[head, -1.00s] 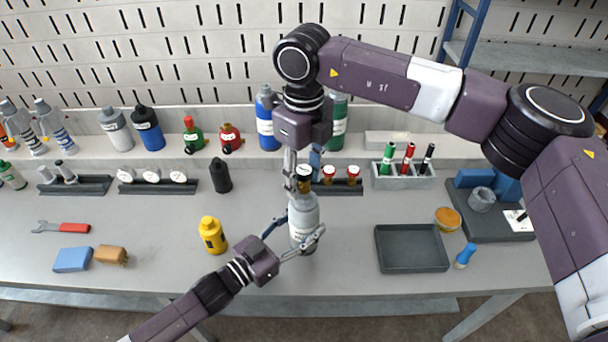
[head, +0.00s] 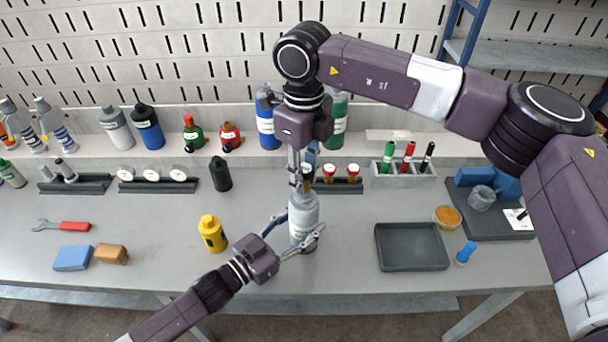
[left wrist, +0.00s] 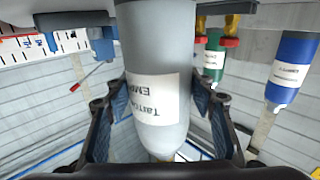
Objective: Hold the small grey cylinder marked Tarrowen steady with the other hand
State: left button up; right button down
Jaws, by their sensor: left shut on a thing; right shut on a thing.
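The small grey cylinder marked Tarrowen (head: 303,222) stands upright near the middle of the bench. In the left wrist view the grey cylinder (left wrist: 158,60) appears upside down, with a white label reading Tarrowen. My left gripper (head: 298,230) comes in from the lower left and is shut around the cylinder's body. Its fingers lie on both sides of the cylinder in the left wrist view. My right gripper (head: 302,183) points down from above and is shut at the cylinder's top. The right fingers partly hide that top, so the exact grip there is unclear.
A yellow bottle (head: 212,234) stands left of the cylinder. An empty dark tray (head: 412,268) lies to the right.

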jog(key=n, duration=0.4)
jog(key=shift+n, duration=0.3)
jog(key=shift+n, duration=0.3)
jog(key=n, duration=0.3)
jog(key=shift+n, duration=1.3)
jog(key=shift+n, duration=1.1)
jog(key=n, duration=0.3)
jog(key=shift+n, duration=0.4)
